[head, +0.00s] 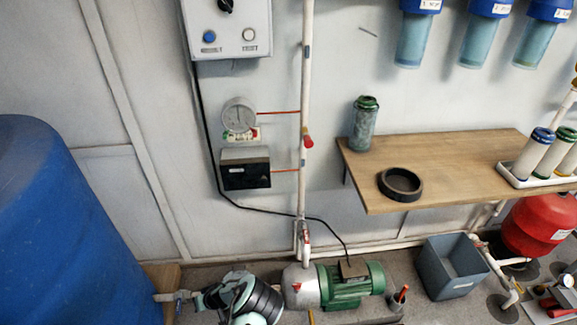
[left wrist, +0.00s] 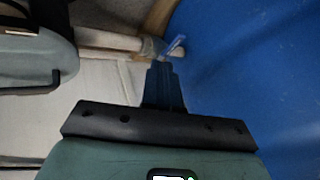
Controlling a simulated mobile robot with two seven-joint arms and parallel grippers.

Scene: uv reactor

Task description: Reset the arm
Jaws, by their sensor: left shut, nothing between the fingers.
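In the left wrist view my left gripper (left wrist: 162,68) is shut and empty. Its dark fingers point toward a pipe valve with a blue handle (left wrist: 175,46) beside the blue tank (left wrist: 250,70). I cannot tell whether the fingertips touch the valve. The same pipe and valve (head: 180,296) show at the foot of the blue tank (head: 60,220) in the head view. My right gripper is not in view.
A green pump (head: 350,284) stands on the floor right of my arm, with a grey bin (head: 452,266) and a red tank (head: 540,225) farther right. A wooden shelf (head: 450,150) holds a green-capped canister (head: 364,125) and a black ring (head: 400,184). A control box (head: 228,28) hangs above.

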